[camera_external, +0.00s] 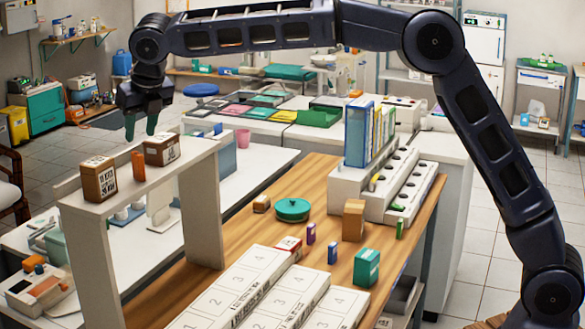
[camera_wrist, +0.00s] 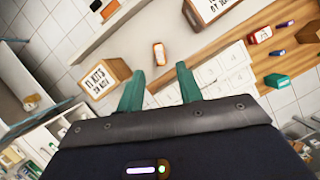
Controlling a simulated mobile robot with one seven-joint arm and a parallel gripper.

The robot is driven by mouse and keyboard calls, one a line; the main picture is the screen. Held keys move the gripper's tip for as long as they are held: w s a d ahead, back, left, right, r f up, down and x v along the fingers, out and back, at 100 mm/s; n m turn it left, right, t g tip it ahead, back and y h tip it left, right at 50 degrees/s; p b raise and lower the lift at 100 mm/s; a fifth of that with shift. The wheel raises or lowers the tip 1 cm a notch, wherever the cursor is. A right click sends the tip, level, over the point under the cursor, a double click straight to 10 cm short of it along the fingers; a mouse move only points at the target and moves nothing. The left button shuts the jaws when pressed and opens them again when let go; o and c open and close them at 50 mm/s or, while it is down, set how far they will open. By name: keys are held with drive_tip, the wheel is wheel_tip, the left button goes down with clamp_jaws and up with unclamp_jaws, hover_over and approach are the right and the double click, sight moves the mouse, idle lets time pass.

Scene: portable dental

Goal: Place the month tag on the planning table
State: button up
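The planning table (camera_external: 270,190) is wooden and carries white panels (camera_external: 225,300) printed with numbers; they also show in the wrist view (camera_wrist: 225,70). I cannot read a month on any object. A small orange block (camera_external: 138,166), possibly the month tag, stands on a raised pale shelf (camera_external: 185,165) between two brown labelled boxes. In the wrist view the orange block (camera_wrist: 159,54) lies just beyond the gap between my fingertips. My gripper (camera_external: 140,126) is open and empty above the shelf, fingers pointing down; its green fingers are apart in the wrist view (camera_wrist: 158,72).
The brown boxes (camera_external: 99,179) and (camera_external: 162,150) flank the orange block closely. The table also holds a green round container (camera_external: 292,209), a brown box (camera_external: 353,220), a teal box (camera_external: 366,267) and upright binders (camera_external: 370,133). Bare wood shows around the round container.

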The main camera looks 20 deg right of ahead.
drive_tip(key=shift+v, duration=1.25)
drive_tip(key=d+r+m+h, duration=0.3)
drive_tip(key=d+m, duration=1.6)
drive_tip(key=d, duration=2.3)
drive_tip(key=s+d+f+m+y, duration=0.1)
drive_tip(key=s+d+m, duration=0.35)
drive_tip(key=d, duration=0.45)
drive_tip(key=s+d+f+m, duration=0.2)
drive_tip(key=s+d+m, duration=0.25)
drive_tip(key=d, duration=0.35)
drive_tip(key=s+d+f+m, duration=1)
drive_tip(key=s+d+m, duration=0.2)
drive_tip(key=s, duration=0.2)
drive_tip(key=shift+s+d+f+m+t, duration=0.2)
drive_tip(key=shift+d+f+m+t, duration=0.1)
drive_tip(key=shift+f, duration=0.1)
